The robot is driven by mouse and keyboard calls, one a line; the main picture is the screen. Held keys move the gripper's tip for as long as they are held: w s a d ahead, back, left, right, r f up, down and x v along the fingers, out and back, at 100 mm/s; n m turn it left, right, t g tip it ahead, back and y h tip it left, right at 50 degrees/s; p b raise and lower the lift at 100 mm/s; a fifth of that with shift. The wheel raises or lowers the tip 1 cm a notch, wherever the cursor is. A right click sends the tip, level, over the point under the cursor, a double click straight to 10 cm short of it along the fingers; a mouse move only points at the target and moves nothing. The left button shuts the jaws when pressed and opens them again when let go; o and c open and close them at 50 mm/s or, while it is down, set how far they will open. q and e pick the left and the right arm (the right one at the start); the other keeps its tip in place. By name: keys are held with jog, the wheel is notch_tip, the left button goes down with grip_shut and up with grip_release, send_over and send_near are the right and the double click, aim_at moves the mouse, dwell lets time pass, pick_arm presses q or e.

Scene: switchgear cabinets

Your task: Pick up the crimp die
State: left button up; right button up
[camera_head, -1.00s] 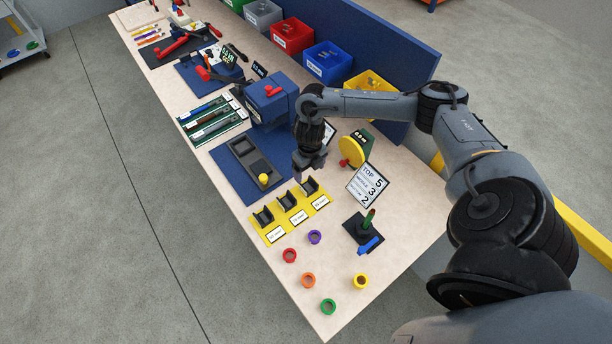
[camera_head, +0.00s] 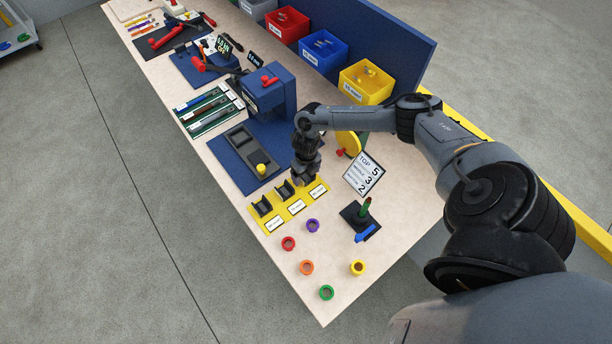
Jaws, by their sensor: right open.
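A yellow holder (camera_head: 264,222) with white labels carries black crimp dies in a row. One crimp die (camera_head: 262,206) sits in the left slot and another crimp die (camera_head: 285,190) in the middle slot. My right gripper (camera_head: 304,180) is open, pointing down over the right slot of the holder. It hides the die there, so I cannot tell whether its fingers touch or straddle that die. My left gripper is out of view.
A blue press (camera_head: 270,92) and a blue mat (camera_head: 226,164) with a grey tray stand behind the holder. A number card (camera_head: 363,175) and a black peg stand (camera_head: 357,214) are to the right. Several coloured rings (camera_head: 307,267) lie in front.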

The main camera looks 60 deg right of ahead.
jog(key=c, duration=1.3)
